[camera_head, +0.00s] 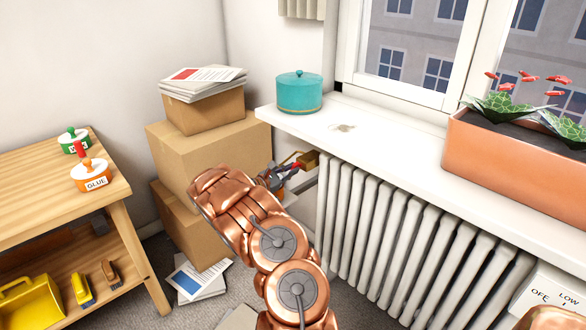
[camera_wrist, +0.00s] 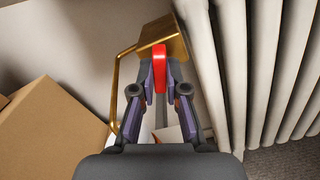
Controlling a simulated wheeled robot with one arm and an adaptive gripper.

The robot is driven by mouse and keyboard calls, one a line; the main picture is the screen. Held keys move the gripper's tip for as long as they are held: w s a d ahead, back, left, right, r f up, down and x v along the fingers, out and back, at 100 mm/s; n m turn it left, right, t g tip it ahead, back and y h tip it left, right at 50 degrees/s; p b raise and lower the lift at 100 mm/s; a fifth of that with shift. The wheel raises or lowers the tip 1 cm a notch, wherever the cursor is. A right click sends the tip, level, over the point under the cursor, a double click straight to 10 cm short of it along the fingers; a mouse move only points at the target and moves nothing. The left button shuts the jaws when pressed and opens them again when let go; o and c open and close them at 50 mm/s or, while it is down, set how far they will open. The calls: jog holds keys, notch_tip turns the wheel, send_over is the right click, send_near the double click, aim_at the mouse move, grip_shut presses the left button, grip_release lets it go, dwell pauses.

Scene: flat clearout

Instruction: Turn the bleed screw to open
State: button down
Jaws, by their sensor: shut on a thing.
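A brass block (camera_head: 309,160) sits at the upper left end of the white radiator (camera_head: 400,228), with a thin brass loop (camera_wrist: 117,85) beside it in the wrist view. A narrow red handle, seemingly the bleed screw (camera_wrist: 160,60), stands out from the brass block (camera_wrist: 172,33). My gripper (camera_wrist: 160,79) is shut on this red piece, with one finger on each side. In the head view my gripper (camera_head: 279,175) reaches the radiator's end from the left, and my arm covers part of the area below. The screw's inner end is hidden.
The windowsill above holds a teal pot (camera_head: 299,93) and an orange planter (camera_head: 520,165). Stacked cardboard boxes (camera_head: 213,145) stand close to the left of my gripper. A wooden table (camera_head: 50,190) is farther left. Papers (camera_head: 198,280) lie on the floor.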

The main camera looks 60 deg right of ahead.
jog(key=shift+a+f, duration=0.1)
jog(key=n+p, duration=0.3)
jog(key=n, duration=0.1)
jog(key=c, duration=1)
grip_release()
jog(key=shift+c, duration=0.2)
jog(key=v, duration=0.7)
dwell(0.5)
